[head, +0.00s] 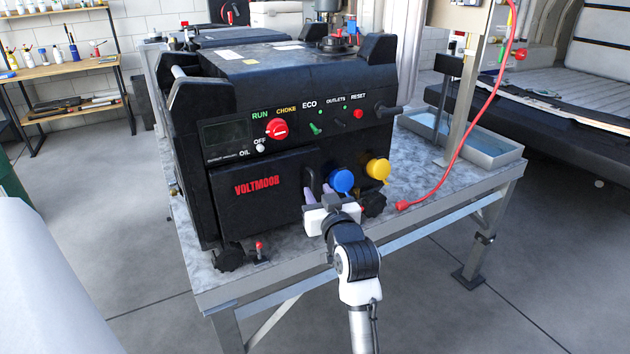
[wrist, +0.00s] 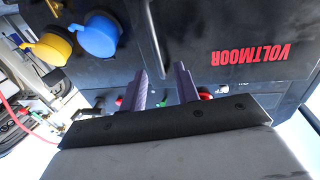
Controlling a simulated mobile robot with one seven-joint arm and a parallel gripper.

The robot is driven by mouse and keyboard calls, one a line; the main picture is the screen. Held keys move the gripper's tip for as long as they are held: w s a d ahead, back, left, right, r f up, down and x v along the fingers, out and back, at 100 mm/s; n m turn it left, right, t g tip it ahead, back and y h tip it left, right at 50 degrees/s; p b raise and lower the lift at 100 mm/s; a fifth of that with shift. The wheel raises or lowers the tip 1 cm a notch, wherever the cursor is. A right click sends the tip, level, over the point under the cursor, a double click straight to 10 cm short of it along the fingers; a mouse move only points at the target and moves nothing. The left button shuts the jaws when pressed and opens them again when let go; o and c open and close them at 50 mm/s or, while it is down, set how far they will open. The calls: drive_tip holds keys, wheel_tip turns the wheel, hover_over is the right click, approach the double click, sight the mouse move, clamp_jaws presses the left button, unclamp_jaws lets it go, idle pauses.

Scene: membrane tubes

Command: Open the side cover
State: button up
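The side cover (head: 235,208) is the dark front panel with red VOLTMOOR lettering on a black generator (head: 285,85). It looks shut, flush with the front. A dark upright handle (head: 309,178) stands at its right edge. In the wrist view the cover (wrist: 225,25) appears upside down, with the handle (wrist: 153,32) as a dark bar. My gripper (head: 318,194) is in front of the handle's lower part. In the wrist view its two purple fingers (wrist: 162,84) are spread apart, with the handle's end between them. Whether either finger touches it cannot be told.
A blue cap (head: 342,181) and a yellow cap (head: 378,169) sit right of the handle. A black knob (head: 373,203) is close to my gripper. The generator stands on a metal-framed table (head: 415,185). A red cable (head: 468,140) hangs at the right.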

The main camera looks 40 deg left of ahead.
sight(314, 184)
drive_tip(key=shift+p+x, duration=0.3)
drive_tip(key=shift+x, duration=1.45)
clamp_jaws()
